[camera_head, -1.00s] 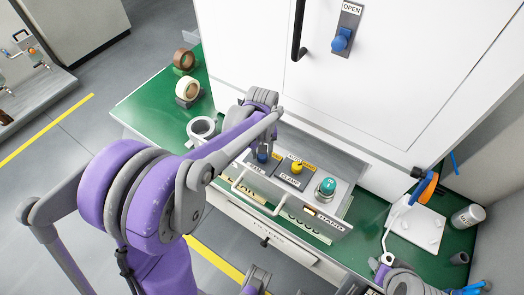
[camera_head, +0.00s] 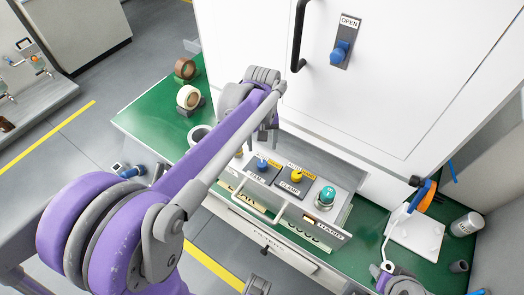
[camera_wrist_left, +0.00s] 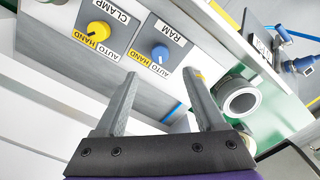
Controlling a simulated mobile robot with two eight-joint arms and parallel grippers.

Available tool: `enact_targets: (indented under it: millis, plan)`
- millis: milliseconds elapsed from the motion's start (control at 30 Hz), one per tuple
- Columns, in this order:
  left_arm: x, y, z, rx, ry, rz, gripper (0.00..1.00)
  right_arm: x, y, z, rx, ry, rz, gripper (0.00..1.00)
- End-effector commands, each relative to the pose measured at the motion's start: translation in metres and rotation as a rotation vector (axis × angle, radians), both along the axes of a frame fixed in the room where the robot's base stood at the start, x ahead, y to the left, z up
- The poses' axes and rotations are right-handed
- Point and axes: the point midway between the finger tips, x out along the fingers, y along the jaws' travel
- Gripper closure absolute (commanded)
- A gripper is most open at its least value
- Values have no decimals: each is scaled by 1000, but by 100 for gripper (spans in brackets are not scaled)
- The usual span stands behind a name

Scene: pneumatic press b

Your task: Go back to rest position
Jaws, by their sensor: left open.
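The box carries a blue RAM knob (camera_head: 262,162), a yellow CLAMP knob (camera_head: 297,175) and a teal button (camera_head: 326,196). In the left wrist view the RAM knob (camera_wrist_left: 160,53) and CLAMP knob (camera_wrist_left: 99,30) are beyond the fingertips, apart from them.
The white press cabinet (camera_head: 400,100) with its blue OPEN knob (camera_head: 341,52) rises behind. At right are a white plate (camera_head: 417,235), an orange-handled tool (camera_head: 424,194) and a can (camera_head: 467,223).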

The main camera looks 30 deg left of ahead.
Motion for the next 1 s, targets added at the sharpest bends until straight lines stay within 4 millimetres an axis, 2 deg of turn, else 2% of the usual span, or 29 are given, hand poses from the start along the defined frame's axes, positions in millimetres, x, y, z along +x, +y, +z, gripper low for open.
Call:
enact_targets:
  millis: [67, 200, 767, 867, 1000]
  plan:
    - [0, 0, 9, 0, 0, 0, 29, 0, 0, 1, 0, 0, 0, 50]
    - [0, 0, 15, 0, 0, 0, 29, 0, 0, 2, 0, -1, 0, 50]
    - [-3, -2, 17, 0, -6, -8, 29, 0, 0, 2, 0, -1, 0, 50]
    - [-14, -8, 22, 5, -35, -48, 29, 1, 0, 7, 0, -3, 0, 50]
    - [-47, -26, 34, 23, -124, -167, 29, 4, 0, 19, 0, -7, 0, 50]
